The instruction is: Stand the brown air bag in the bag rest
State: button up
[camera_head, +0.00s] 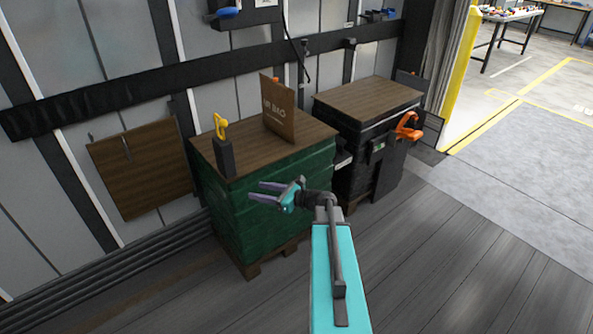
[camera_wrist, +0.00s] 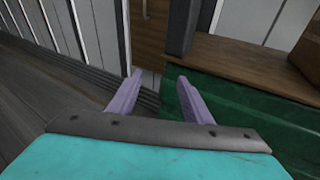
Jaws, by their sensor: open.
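The brown air bag (camera_head: 280,108), a flat board-like bag with "AIR BAG" lettering, stands upright and slightly tilted on the wooden top (camera_head: 245,150) of the green-wrapped stack. A brown corner (camera_wrist: 309,48) at the right edge of the wrist view looks like its lower part. My gripper (camera_head: 256,191) is open and empty, in front of the green stack and below its top, apart from the bag. Its two purple fingers also show apart in the wrist view (camera_wrist: 160,78). I cannot make out a bag rest for certain; the bag's foot is not clear.
A black holder with a yellow-handled tool (camera_head: 222,130) stands on the stack's front left corner. A black unit (camera_head: 370,150) with a wooden top and an orange clamp (camera_head: 408,127) stands to the right. A brown panel (camera_head: 145,170) is at the wall. The floor in front is clear.

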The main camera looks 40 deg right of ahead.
jog(key=s+a+f+n+g+y, duration=0.1)
jog(key=s+a+f+n+g, duration=0.15)
jog(key=a+f, duration=0.65)
jog(key=s+a+f+n+g+y, duration=0.1)
jog(key=s+a+f+n+g, duration=0.2)
jog(key=a, duration=1)
jog(key=s+a+f+n+g+y, duration=0.1)
jog(key=a+f+n+g+y, duration=0.2)
jog(key=a+f, duration=0.6)
jog(key=s+a+f+n+g+h, duration=0.2)
jog(key=s+a+f+n+g, duration=0.15)
jog(key=s, duration=0.35)
jog(key=s+a+f+n+g+h, duration=0.25)
jog(key=s+a+f+n, duration=0.2)
jog(key=s, duration=0.35)
jog(key=s+a+f+n+g+h, duration=0.1)
jog(key=s+a+f+n+g, duration=0.25)
jog(key=s, duration=0.35)
jog(key=s+d+f+n+g+h, duration=0.2)
jog(key=s+d+n+h, duration=0.3)
jog(key=s+d+n, duration=0.4)
jog(key=d+n, duration=0.2)
jog(key=n, duration=0.1)
jog(key=shift+d+h, duration=0.2)
jog(key=shift+h, duration=0.15)
jog(key=shift+c, duration=0.4)
